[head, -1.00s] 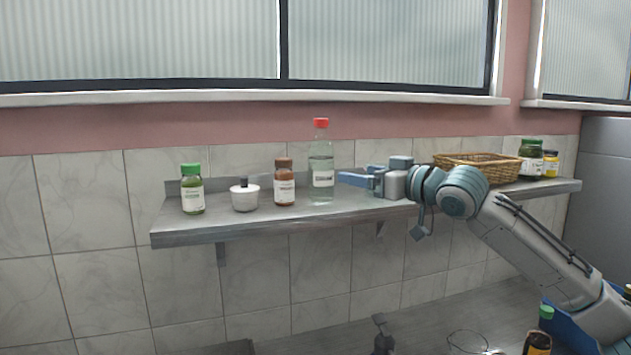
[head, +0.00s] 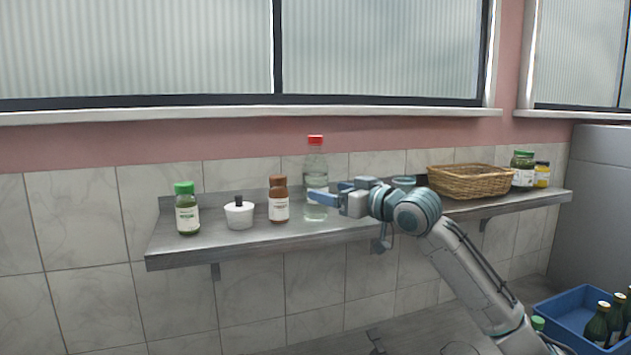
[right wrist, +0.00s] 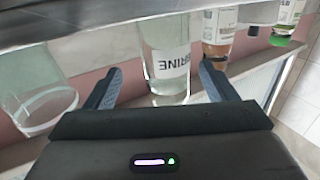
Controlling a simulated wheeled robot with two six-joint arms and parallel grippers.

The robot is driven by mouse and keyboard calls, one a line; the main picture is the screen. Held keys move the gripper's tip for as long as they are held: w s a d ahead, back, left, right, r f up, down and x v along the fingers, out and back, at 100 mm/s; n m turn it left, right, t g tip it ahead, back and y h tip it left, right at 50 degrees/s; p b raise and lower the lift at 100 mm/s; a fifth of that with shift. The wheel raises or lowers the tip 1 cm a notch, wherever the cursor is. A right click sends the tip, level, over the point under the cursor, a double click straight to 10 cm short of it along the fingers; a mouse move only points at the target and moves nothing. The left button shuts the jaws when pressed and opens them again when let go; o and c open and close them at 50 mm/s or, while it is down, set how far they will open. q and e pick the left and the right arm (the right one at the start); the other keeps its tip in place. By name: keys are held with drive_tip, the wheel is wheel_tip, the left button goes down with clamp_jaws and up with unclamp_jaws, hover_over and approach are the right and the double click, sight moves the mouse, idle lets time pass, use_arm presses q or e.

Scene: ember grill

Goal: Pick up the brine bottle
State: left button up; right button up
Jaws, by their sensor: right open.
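The brine bottle (head: 316,172) is a tall clear bottle with a red cap and white label, standing upright on the metal wall shelf (head: 205,252). My right gripper (head: 330,195) reaches in from the right at label height, with a finger overlapping the bottle's right part in the head view. In the right wrist view, which shows things upside down, the bottle (right wrist: 166,35) with its BRINE label lies between the two spread fingers of the right gripper (right wrist: 160,82). Gaps show on both sides, so the gripper is open. My left gripper is not in view.
Left of the bottle stand a brown-capped jar (head: 278,200), a white pot (head: 239,214) and a green-capped jar (head: 187,209). A wicker basket (head: 470,182) and two jars are to the right. A clear glass (right wrist: 45,103) is close beside one finger.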

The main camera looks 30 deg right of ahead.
sight(325, 188)
drive_tip(key=w+p, duration=0.1)
drive_tip(key=w+a+p, duration=0.1)
drive_tip(key=w+r+p, duration=0.1)
drive_tip(key=w+p, duration=0.1)
drive_tip(key=shift+a, duration=0.35)
drive_tip(key=shift+w+a+f, duration=0.1)
drive_tip(key=shift+w+f, duration=0.05)
drive_tip(key=shift+w, duration=0.25)
drive_tip(key=shift+c, duration=0.7)
drive_tip(key=c, duration=0.8)
